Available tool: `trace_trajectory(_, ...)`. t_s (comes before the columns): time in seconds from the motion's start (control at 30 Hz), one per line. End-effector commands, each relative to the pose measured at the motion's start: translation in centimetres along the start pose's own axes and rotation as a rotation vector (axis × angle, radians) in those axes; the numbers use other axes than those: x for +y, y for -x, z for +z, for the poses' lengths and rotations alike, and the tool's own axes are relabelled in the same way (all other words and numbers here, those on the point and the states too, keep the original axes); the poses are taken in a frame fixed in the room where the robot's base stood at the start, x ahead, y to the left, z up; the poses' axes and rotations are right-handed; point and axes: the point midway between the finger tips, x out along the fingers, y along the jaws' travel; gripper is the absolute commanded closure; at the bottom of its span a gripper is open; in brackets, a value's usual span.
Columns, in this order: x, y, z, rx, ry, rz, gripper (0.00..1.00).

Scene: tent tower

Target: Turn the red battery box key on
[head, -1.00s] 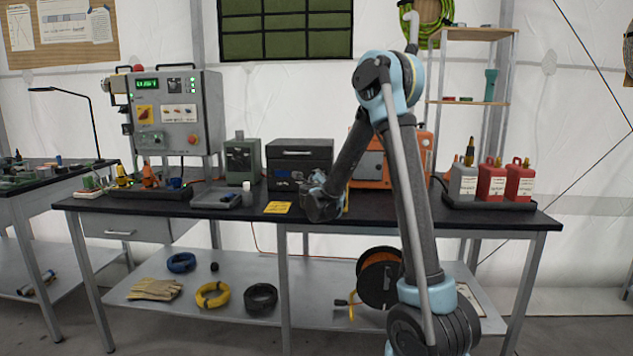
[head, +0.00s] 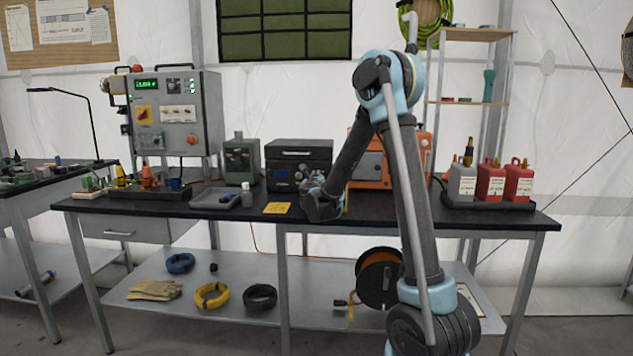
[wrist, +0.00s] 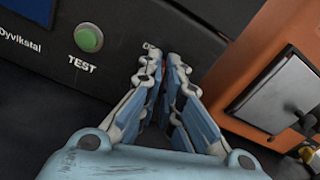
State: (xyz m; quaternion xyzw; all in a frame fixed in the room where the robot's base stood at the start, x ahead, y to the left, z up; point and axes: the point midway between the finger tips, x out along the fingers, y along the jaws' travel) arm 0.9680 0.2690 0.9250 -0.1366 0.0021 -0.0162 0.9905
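The dark battery box (head: 299,153) stands on the workbench, left of an orange box. In the wrist view its front face (wrist: 40,100) carries a green TEST button (wrist: 88,38). My gripper (head: 314,181) is at the lower right of that face. In the wrist view its fingers (wrist: 166,68) point at the face with their tips close together. A little red (wrist: 166,88) shows between the fingers, perhaps part of the key. The fingers hide most of it, so I cannot tell the key's angle or whether they press on it.
The orange box (head: 370,168) stands close on the right, its side near my fingers in the wrist view (wrist: 262,65). A yellow note (head: 277,208) lies in front of the battery box. A green-grey device (head: 242,162) stands left of it. Red and grey canisters (head: 491,182) stand far right.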

Motion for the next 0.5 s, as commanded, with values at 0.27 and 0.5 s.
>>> trace_trajectory(0.27, -0.2, -0.08, -0.11, 0.001, -0.264, -0.001, 1.0)
trace_trajectory(0.5, -0.35, -0.09, -0.16, 0.001, -0.492, -0.002, 1.0)
